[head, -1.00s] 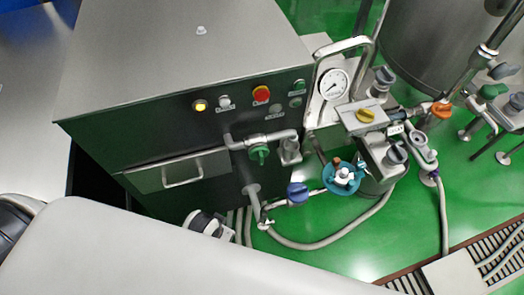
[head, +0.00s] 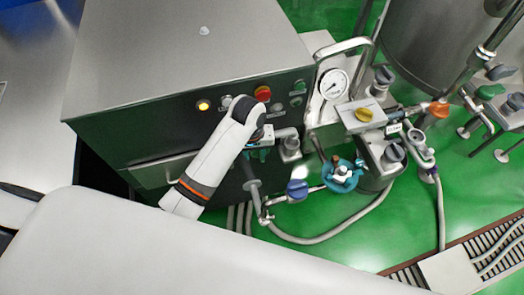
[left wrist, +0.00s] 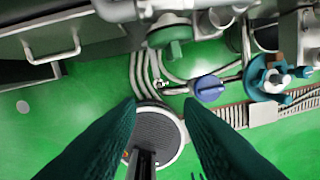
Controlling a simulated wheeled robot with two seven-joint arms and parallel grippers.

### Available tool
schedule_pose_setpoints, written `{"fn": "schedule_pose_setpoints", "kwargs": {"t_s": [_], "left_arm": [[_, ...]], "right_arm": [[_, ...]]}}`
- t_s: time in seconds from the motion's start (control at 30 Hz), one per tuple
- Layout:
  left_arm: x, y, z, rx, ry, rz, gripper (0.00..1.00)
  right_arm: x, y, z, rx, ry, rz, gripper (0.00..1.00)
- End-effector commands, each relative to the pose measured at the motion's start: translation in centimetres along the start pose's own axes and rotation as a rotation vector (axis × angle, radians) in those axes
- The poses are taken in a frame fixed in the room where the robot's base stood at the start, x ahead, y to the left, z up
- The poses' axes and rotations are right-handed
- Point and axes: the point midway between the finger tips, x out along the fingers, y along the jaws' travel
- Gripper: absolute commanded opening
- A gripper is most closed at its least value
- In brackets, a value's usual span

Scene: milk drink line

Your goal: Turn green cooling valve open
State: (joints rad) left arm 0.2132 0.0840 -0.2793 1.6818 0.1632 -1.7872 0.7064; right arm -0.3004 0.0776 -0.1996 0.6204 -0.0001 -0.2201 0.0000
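The green valve (left wrist: 170,34) sits under a grey horizontal pipe on the cabinet front. It shows at the top centre of the left wrist view, its grip pointing down in the picture. In the head view it is largely hidden by my left arm and hand. My left gripper (left wrist: 160,104) has its two teal fingers spread with a clear gap and nothing between them. The valve lies beyond the fingertips, higher in that picture, apart from them. In the head view the left gripper (head: 259,148) is before the cabinet at the pipe. My right gripper is out of view.
A blue valve (head: 298,189) and a teal round fitting (head: 342,175) stand right of the gripper, with a grey hose (head: 335,236) curving below. A drawer handle (left wrist: 55,48) juts out at left.

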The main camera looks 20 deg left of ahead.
Motion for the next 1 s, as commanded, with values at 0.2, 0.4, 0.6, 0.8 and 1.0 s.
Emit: {"fn": "schedule_pose_setpoints", "kwargs": {"t_s": [0.2,0.4,0.6,0.8,1.0], "left_arm": [[-1.8,-2.5,4.8,-0.163,0.034,0.057,0.34],[-1.3,-2.7,5.3,-0.195,0.043,0.071,0.34],[2.1,-2.4,5.1,-0.194,0.044,0.072,0.34],[6.2,-2.2,4.9,-0.192,0.042,0.071,0.34],[8.9,-2.0,4.8,-0.192,0.041,0.069,0.34]], "right_arm": [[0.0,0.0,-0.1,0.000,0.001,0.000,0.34],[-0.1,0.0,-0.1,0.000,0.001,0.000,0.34],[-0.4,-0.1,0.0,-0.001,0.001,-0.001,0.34],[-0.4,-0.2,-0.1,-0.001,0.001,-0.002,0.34],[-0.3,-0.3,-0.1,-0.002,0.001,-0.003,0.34]]}}
